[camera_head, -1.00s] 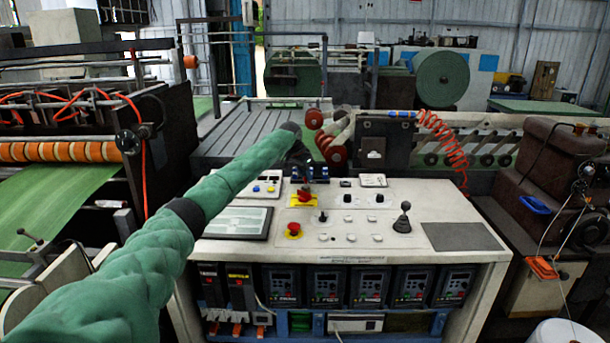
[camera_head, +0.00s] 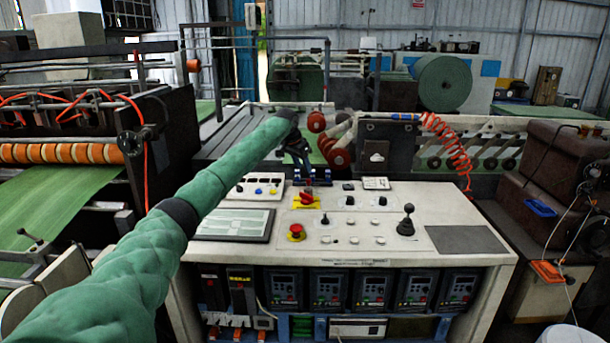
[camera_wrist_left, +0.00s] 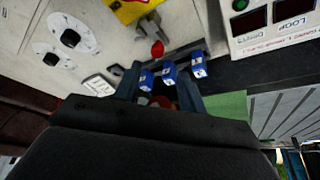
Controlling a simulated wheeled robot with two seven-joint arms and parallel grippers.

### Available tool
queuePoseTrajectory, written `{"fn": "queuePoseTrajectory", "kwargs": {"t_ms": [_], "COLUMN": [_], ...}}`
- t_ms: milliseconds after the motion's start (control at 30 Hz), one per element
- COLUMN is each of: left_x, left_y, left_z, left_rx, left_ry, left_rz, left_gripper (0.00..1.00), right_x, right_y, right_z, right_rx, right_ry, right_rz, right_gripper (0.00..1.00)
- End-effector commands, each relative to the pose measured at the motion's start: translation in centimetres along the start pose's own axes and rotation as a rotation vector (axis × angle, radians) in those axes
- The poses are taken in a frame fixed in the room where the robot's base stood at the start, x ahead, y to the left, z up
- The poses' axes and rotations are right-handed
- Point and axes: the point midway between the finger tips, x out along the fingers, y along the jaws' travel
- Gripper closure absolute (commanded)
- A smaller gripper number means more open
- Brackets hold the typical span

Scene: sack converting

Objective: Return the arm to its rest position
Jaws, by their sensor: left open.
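My left arm, in a green sleeve, reaches from the lower left to the back of the control panel in the head view. My left gripper (camera_head: 304,163) is dark, open and empty-looking, pointing down over a row of blue switches (camera_head: 313,182) at the panel's back edge. In the left wrist view the gripper (camera_wrist_left: 161,88) has its two fingers spread beside the blue switches (camera_wrist_left: 170,71). Contact with them cannot be told. A red rotary switch on a yellow plate (camera_head: 306,201) sits just in front. My right gripper is not in view.
The white control panel (camera_head: 385,249) carries a red stop button (camera_head: 296,232), a black joystick (camera_head: 406,220) and several knobs. A red coiled hose (camera_head: 452,150) hangs at the back right. Orange-ringed rollers (camera_head: 60,153) with green sheet stand at the left.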

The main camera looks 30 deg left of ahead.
Motion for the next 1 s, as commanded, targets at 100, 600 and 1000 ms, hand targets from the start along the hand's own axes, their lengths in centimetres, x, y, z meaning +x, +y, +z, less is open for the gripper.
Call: {"fn": "queuePoseTrajectory", "kwargs": {"t_ms": [100,600,1000], "left_x": [-1.1,-1.7,-1.8], "left_y": [0.0,0.0,-0.7], "left_z": [0.0,0.0,0.4], "left_rx": [0.0,0.0,-0.048], "left_ry": [0.001,0.0,-0.025], "left_rz": [0.0,0.0,-0.048], "left_gripper": [0.59,0.59,0.59], "right_x": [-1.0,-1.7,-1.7], "right_y": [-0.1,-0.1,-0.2], "right_z": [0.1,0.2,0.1], "right_rx": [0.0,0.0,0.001], "right_ry": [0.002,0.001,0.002], "right_rz": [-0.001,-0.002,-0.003], "right_gripper": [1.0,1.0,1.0]}}
